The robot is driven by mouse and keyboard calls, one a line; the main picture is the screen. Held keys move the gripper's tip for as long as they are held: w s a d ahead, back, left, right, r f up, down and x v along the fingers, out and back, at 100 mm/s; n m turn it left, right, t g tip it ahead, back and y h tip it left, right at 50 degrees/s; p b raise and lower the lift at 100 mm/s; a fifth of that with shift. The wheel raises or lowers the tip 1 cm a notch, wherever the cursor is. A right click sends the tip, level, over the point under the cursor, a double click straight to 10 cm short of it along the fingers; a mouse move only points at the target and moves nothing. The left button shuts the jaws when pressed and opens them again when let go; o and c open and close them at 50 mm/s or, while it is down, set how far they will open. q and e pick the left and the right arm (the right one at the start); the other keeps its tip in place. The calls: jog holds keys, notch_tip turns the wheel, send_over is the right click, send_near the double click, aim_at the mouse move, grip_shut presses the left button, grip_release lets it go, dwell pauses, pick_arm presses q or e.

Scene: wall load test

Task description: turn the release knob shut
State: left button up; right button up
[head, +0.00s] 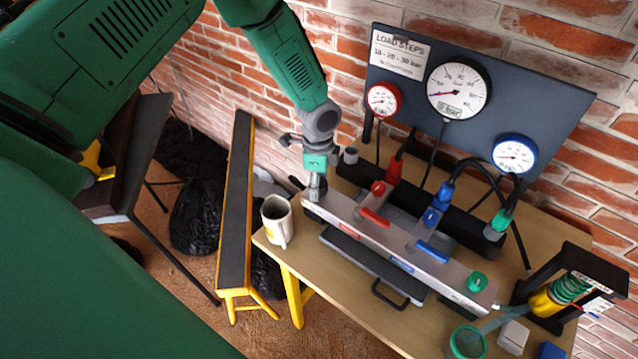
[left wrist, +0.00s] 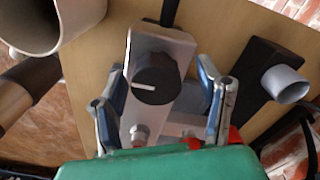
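A round black knob (left wrist: 153,78) with a white pointer line sits on the end of a silver block in the left wrist view. The block is the long silver manifold (head: 385,240) on the bench in the head view. My left gripper (head: 315,187) points down over the manifold's left end. In the left wrist view its fingers (left wrist: 160,88) are apart on either side of the knob, with visible gaps. The gripper hides most of this end in the head view. A green knob (head: 477,281) sits at the manifold's right end. My right gripper is not in view.
A white mug (head: 277,222) stands close left of my left gripper. A grey pipe end (head: 350,155) stands just behind it. Red (head: 375,217) and blue (head: 433,251) levers lie along the manifold. Hoses and a gauge panel (head: 540,95) are behind.

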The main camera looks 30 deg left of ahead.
pick_arm(q)
jog(key=shift+r, duration=0.15)
notch_tip(320, 180, up, 12)
jog(key=shift+f, duration=0.25)
dwell(0.3)
jog(key=shift+w+a, duration=0.1)
dwell(0.3)
